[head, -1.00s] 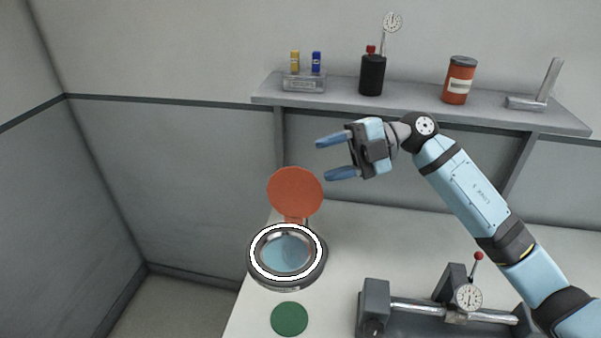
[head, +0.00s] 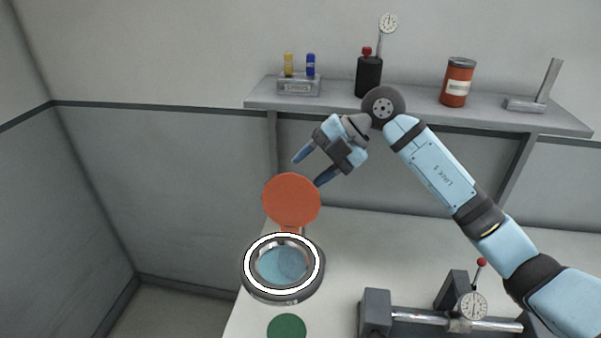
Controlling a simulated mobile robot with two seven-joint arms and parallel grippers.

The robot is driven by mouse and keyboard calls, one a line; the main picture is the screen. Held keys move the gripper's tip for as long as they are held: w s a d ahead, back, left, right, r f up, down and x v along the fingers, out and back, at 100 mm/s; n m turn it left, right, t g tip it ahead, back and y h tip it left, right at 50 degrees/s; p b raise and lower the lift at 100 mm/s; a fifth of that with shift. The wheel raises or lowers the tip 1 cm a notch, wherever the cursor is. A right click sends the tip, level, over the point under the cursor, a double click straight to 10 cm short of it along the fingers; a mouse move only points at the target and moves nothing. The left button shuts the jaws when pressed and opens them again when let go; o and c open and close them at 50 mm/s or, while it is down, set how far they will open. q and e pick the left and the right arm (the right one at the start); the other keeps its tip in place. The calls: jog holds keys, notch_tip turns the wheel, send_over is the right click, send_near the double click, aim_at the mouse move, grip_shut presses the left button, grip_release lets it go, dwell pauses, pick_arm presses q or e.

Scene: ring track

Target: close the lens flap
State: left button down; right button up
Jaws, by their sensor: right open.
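The lens flap (head: 291,200) is an orange-red disc standing upright on its hinge at the back of the lens housing. The housing is a dark round body with a white ring (head: 248,276) around a bluish lens (head: 283,264), which is uncovered. My right gripper (head: 308,170) is open and empty. Its fingers point down and to the left, just above the flap's upper right edge in the picture. Whether a finger touches the flap I cannot tell. My left gripper is not in view.
A green disc (head: 287,326) lies on the white bench in front of the housing. A grey fixture with a dial gauge (head: 472,306) stands at the right. A wall shelf (head: 420,113) with bottles, a can and small tools runs behind my right arm.

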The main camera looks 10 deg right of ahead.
aim_at(292, 198)
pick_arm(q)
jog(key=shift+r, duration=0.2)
pick_arm(e)
jog(key=x, duration=0.3)
jog(key=shift+a+f, duration=0.1)
grip_shut()
